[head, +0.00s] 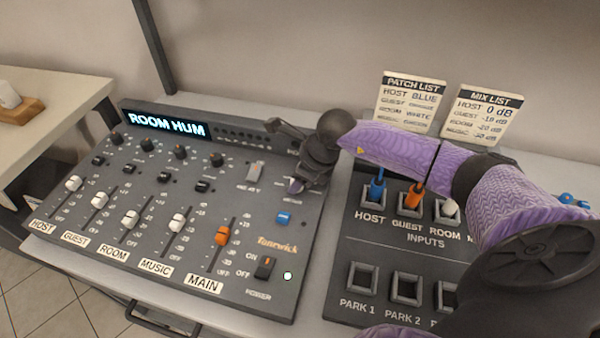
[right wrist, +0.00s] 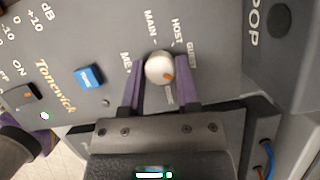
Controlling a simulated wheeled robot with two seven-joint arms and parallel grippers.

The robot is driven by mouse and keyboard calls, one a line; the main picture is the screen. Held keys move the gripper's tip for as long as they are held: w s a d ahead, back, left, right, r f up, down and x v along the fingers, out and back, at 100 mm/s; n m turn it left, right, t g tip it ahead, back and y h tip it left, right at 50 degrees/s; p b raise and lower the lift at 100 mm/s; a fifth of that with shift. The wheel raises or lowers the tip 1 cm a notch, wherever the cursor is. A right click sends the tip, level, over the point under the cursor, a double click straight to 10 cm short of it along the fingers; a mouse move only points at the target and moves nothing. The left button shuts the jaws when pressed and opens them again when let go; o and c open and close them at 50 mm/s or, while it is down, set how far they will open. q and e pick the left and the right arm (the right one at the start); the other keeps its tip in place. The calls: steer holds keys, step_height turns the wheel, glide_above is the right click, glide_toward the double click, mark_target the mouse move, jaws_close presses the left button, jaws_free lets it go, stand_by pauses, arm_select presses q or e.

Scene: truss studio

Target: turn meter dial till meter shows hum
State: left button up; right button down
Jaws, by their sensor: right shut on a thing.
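The mixing desk (head: 120,225) has a lit display (head: 166,124) that reads "ROOM HUM". The meter dial (right wrist: 160,68) is a pale round knob with an orange mark, which points to the lower right in the right wrist view. Labels MAIN, HOST and GUEST show around it, and others are partly hidden by the fingers. My right gripper (right wrist: 160,88) is shut on the dial, one purple finger on each side. In the head view my right gripper (head: 299,186) reaches down to the desk's upper right and mostly hides the dial. My left gripper is not in view.
A patch panel (head: 345,230) with plugged blue (head: 377,187) and orange (head: 415,194) connectors lies right of the desk, partly under my arm. Two list cards (head: 411,98) stand behind. Faders and an orange main fader (head: 222,235) stand up from the desk.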

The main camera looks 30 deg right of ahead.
steer(key=shift+m, duration=0.3)
stand_by(0.4)
steer(key=shift+c, duration=1.6)
jaws_free()
steer(key=p+v, duration=0.3)
steer(key=v, duration=0.7)
steer(key=shift+s+a+f, duration=0.1)
steer(key=shift+s, duration=0.05)
